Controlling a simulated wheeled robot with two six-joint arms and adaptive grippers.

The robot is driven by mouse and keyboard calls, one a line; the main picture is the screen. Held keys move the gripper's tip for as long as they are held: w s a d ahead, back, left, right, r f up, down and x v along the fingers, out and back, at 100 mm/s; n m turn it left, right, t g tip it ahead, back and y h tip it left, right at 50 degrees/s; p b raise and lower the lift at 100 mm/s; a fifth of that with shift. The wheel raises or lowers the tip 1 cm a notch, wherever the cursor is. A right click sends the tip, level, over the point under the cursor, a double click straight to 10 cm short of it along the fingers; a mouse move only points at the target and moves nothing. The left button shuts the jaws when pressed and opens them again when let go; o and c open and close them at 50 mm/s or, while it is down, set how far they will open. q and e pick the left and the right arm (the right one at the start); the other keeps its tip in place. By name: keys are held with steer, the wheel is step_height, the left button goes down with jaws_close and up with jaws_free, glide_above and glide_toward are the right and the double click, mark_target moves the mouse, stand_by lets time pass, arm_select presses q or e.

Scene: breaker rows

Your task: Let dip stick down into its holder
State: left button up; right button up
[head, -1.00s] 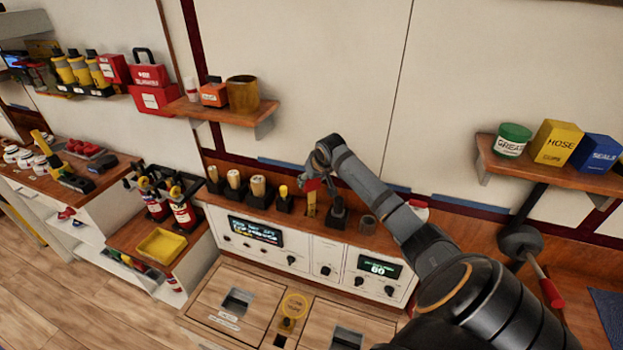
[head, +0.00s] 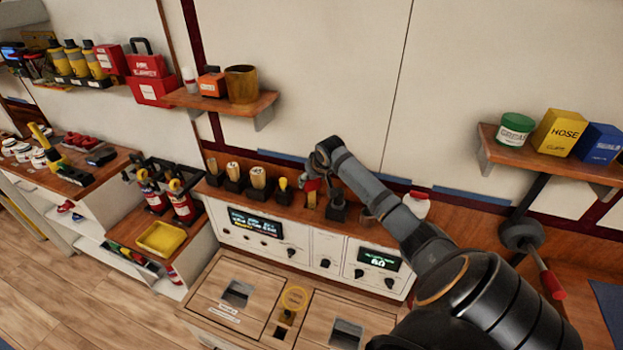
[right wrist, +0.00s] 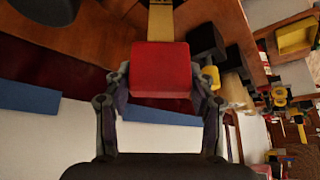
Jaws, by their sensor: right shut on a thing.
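The dip stick has a red block handle (right wrist: 160,70) and a flat yellow stick (right wrist: 161,22), which runs out of the top of the right wrist view. My right gripper (head: 313,184) is shut on the red handle, one finger on each side. In the head view the yellow stick (head: 312,200) points down at the wooden counter, in the row of black blocks. Its lower tip and its holder cannot be made out clearly. My left gripper is not in view.
A black block with an upright post (head: 337,211) stands close to the right of the stick. A black holder with a yellow-topped piece (head: 283,194) stands to its left, with several similar holders beyond. A control panel (head: 310,248) lies below the counter edge.

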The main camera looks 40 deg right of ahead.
steer(key=shift+f+b, duration=1.5)
steer(key=shift+f, duration=2.35)
steer(key=o, duration=1.7)
glide_toward(312, 196)
steer(key=shift+s+a+r, duration=0.1)
steer(key=shift+s+r, duration=0.25)
steer(key=shift+r, duration=0.2)
